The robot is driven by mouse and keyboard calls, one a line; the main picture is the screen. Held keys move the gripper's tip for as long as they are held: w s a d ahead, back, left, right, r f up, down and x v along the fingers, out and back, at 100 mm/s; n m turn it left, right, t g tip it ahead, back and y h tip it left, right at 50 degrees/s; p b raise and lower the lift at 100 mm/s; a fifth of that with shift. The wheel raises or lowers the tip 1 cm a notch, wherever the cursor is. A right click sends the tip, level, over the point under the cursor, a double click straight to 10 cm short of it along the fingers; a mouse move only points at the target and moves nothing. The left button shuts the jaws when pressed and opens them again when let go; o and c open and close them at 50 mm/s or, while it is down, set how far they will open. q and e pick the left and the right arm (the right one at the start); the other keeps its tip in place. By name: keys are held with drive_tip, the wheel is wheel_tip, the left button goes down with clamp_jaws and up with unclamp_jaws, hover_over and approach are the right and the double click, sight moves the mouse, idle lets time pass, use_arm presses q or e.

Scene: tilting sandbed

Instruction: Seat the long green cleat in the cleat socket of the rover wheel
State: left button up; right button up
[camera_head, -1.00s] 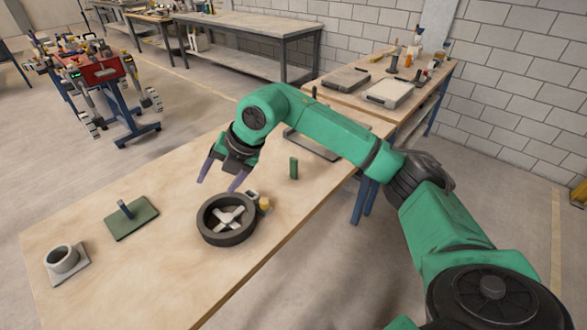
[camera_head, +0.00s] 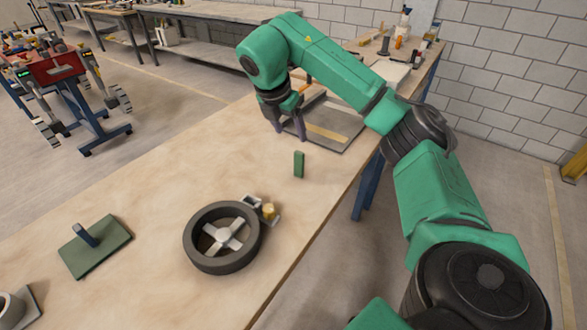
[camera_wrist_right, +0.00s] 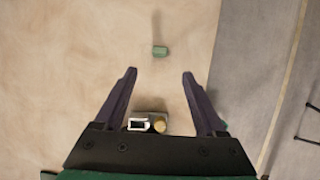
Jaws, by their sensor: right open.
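The long green cleat (camera_head: 299,164) stands upright on the wooden table. The dark rover wheel (camera_head: 192,252) lies flat nearer the front, with a pale cross of spokes inside. At its far right side is a pale metal bracket (camera_head: 252,202) with a brass knob (camera_head: 269,211); I cannot tell for sure that this is the cleat socket. My right gripper (camera_head: 289,129) is open and empty, above the table beyond the cleat. In the right wrist view the cleat (camera_wrist_right: 160,51) shows just past the open fingertips (camera_wrist_right: 159,73), roughly between them. My left gripper is not in view.
A green plate with an upright post (camera_head: 95,247) and a grey ring-shaped part (camera_head: 12,307) are at the left. The table between cleat and wheel is mostly clear.

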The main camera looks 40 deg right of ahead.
sight(298, 155)
drive_tip(key=p+x, duration=0.2)
drive_tip(key=x, duration=1.2)
drive_tip(key=shift+f, duration=0.15)
drive_tip(key=shift+a, duration=0.1)
clamp_jaws()
